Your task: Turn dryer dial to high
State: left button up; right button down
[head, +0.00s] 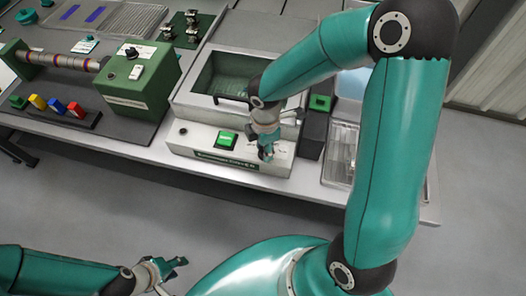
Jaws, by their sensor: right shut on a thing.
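The dryer (195,135) is a white box with a glazed lid (228,84) and a black handle, at the middle of the bench in the head view. Its front panel has a green button (226,140) and a dark label strip. My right gripper (267,156) reaches down to the right part of this panel, and its fingers are shut on the dial there. The dial is hidden by the fingers, so its setting cannot be read. My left gripper (180,274) is open and empty, low in the view, away from the bench.
A green box (140,85) with a roller and a row of coloured blocks (56,106) stand to the left. A dark unit with a green button (320,103) and a clear tray (340,155) are right of the dryer. The floor before the bench is clear.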

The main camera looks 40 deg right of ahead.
jog(key=m+b, duration=0.3)
jog(key=m, duration=0.1)
jog(key=shift+d+f+m, duration=0.1)
jog(key=shift+f+m, duration=0.05)
jog(key=shift+m, duration=0.15)
jog(key=m+b, duration=0.3)
jog(key=m, duration=0.1)
jog(key=shift+m, duration=0.3)
jog(key=m+b, duration=0.2)
jog(key=m, duration=0.2)
jog(key=shift+m, duration=0.3)
jog(key=shift+s+m+b, duration=0.1)
jog(key=shift+m+b, duration=0.95)
jog(key=shift+m, duration=1.05)
jog(key=c, duration=0.8)
grip_release()
jog(key=shift+o, duration=0.2)
notch_tip(320, 180, up, 12)
